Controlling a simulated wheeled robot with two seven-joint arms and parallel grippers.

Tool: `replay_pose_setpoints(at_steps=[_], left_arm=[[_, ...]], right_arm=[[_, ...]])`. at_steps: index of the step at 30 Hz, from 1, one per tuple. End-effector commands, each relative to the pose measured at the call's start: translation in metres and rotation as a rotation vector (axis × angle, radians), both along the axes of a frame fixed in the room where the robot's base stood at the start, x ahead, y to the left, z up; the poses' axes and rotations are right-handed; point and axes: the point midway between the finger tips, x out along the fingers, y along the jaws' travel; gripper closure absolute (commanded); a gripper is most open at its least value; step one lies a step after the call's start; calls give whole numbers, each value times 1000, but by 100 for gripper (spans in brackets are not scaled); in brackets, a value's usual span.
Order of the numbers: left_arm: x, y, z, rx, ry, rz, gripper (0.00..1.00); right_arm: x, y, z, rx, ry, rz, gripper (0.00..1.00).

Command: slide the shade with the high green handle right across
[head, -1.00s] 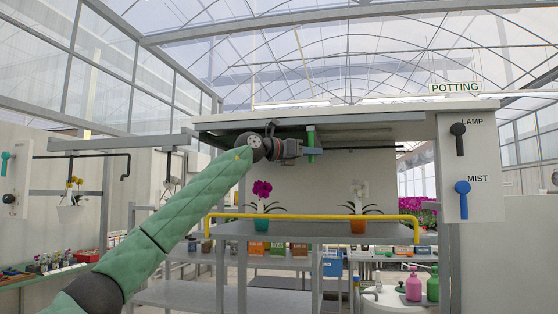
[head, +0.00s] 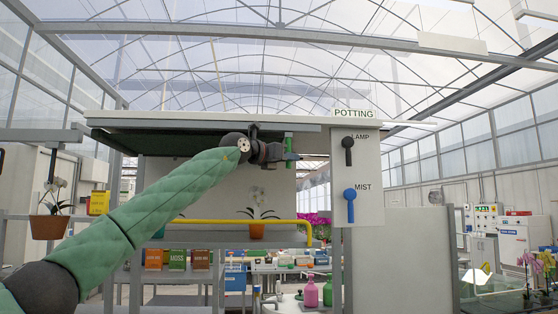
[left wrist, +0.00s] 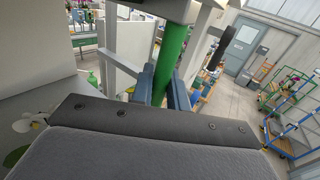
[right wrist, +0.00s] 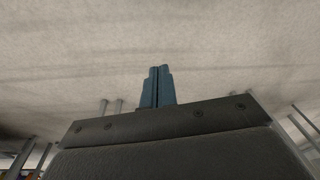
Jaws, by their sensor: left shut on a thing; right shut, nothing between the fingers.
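The green handle (head: 288,146) hangs upright under the front edge of the potting bench's canopy, close to the switch panel on the right. My left gripper (head: 286,157) is shut on it. In the left wrist view the handle (left wrist: 171,48) stands between the two blue fingers. The shade (head: 125,142) shows as a dark green strip under the canopy; my left arm hides part of it. My right gripper (right wrist: 157,86) is shut and empty in the right wrist view, facing a pale surface; it is not in the head view.
The panel with the black LAMP lever (head: 347,150) and blue MIST lever (head: 350,205) stands just right of the handle. A yellow rail (head: 290,224) crosses the bench front below my arm. A potted white orchid (head: 257,230) stands behind the rail.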

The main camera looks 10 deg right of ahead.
Motion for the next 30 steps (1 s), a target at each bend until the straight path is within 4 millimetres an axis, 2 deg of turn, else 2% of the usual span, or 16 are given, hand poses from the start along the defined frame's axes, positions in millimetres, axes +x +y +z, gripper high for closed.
replay_pose_setpoints(at_steps=[10, 11, 13, 14, 27, 28, 30], left_arm=[[-1, -3, 2, -3, -2, -2, 100], [-1, -3, 2, -3, -2, -2, 82], [-1, -3, 2, -3, -2, -2, 68], [-1, -3, 2, -3, -2, -2, 65], [-4, 3, 0, -2, -1, -1, 65], [-5, 5, 0, -2, -1, -1, 65], [-8, 9, -1, -1, -2, -2, 65]], right_arm=[[-1, 1, 1, 1, 1, 0, 100], [-1, 1, 1, 1, 1, 0, 100], [-1, 1, 1, 2, 2, -1, 100], [-2, 1, 1, 2, 2, -1, 100], [-1, 0, 0, 0, 7, 2, 100], [1, 0, 5, 0, 4, 1, 100], [7, 2, 28, 4, -12, 1, 100]])
